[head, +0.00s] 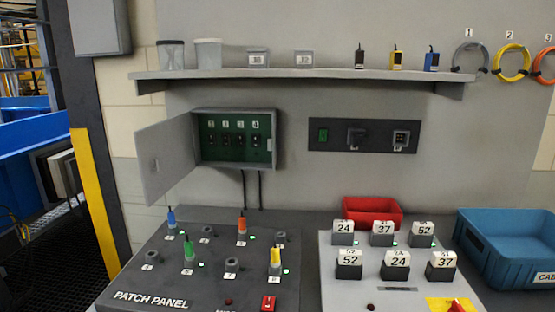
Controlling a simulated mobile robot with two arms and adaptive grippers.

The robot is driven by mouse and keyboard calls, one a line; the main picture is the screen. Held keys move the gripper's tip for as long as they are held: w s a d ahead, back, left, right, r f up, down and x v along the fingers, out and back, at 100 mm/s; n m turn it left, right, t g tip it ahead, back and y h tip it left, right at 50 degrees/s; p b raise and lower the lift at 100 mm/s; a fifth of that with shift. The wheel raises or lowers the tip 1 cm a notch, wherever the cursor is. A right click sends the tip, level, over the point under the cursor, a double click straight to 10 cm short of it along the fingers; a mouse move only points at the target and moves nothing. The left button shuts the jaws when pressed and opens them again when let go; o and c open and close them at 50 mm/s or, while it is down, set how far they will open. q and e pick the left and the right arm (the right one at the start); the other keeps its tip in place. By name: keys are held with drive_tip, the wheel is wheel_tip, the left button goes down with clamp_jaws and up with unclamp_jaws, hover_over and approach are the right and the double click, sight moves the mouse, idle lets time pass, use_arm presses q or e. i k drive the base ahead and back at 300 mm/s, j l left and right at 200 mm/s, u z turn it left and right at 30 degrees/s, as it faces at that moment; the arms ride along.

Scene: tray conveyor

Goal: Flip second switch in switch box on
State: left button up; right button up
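The switch box (277,150) is mounted on the grey wall, left of centre in the head view. Its door (160,163) stands open, swung out to the left. Inside is a green panel (235,156) with a row of small dark switches under number labels. The second switch (227,141) sits below the label 2. The switches are too small to tell which way each one is set. Neither of my grippers is in view.
A dark patch panel (190,265) with coloured plugs lies below the box. A shelf (300,75) with small containers runs above it. A dark wall plate (340,136) is to the right. Numbered blocks, a red bin (372,212) and a blue bin (510,240) stand at lower right.

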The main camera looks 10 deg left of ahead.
sight(225, 138)
drive_tip(key=j+z, duration=0.1)
drive_tip(key=j, duration=0.9)
drive_tip(key=j+z, duration=0.15)
drive_tip(key=j, duration=0.85)
drive_tip(key=k+j+z, duration=0.1)
drive_tip(key=j, duration=0.9)
